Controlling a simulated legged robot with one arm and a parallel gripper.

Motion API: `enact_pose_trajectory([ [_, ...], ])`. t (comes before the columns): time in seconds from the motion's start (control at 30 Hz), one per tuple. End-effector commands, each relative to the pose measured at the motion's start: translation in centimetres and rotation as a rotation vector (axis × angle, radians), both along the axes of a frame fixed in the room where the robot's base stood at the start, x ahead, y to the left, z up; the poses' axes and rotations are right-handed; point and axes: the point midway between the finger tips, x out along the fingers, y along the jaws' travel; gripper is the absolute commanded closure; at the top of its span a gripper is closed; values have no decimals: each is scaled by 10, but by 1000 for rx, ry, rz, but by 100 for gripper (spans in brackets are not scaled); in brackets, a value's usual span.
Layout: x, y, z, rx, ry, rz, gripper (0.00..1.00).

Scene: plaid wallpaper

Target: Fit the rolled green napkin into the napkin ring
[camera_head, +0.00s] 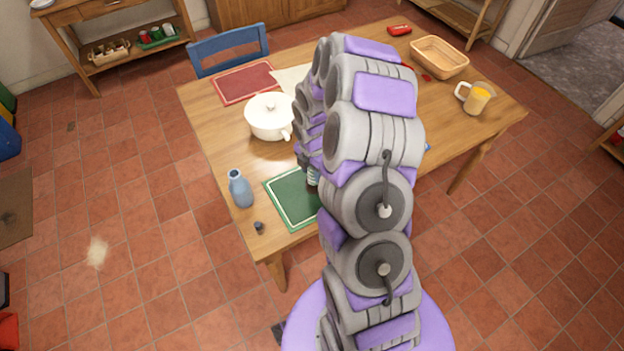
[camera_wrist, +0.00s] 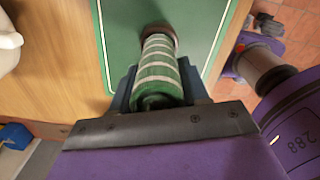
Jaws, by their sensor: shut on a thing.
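The rolled green napkin with pale stripes (camera_wrist: 158,72) is between the two fingers of my gripper (camera_wrist: 158,82) in the wrist view. The gripper is shut on it. At the napkin's far end is a brown ring (camera_wrist: 159,31), over the green placemat (camera_wrist: 120,30). The napkin's end meets the ring; I cannot tell how far it is inside. In the head view a bit of the napkin (camera_head: 312,178) shows beside my arm, over the green placemat (camera_head: 288,205). My arm hides the ring and most of the gripper there.
A white lidded pot (camera_head: 268,122) stands behind the placemat. A blue bottle (camera_head: 240,190) and a small dark object (camera_head: 258,226) are to its left, near the table (camera_head: 222,146) edge. A yellow mug (camera_head: 474,101) and a basket (camera_head: 440,58) are at the far right.

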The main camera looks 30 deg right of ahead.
Motion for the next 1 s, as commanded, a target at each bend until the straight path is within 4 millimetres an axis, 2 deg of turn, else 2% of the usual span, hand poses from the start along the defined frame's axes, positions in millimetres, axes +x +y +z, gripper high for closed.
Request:
enact_pose_trajectory([
  [0.37,0,0,-42,0,1,0,85],
  [0.7,0,0,-44,0,0,-1,85],
  [0.73,0,0,-44,0,0,-1,52],
  [0.97,0,0,-43,0,0,-1,30],
  [1.0,0,0,-43,-1,0,-1,30],
])
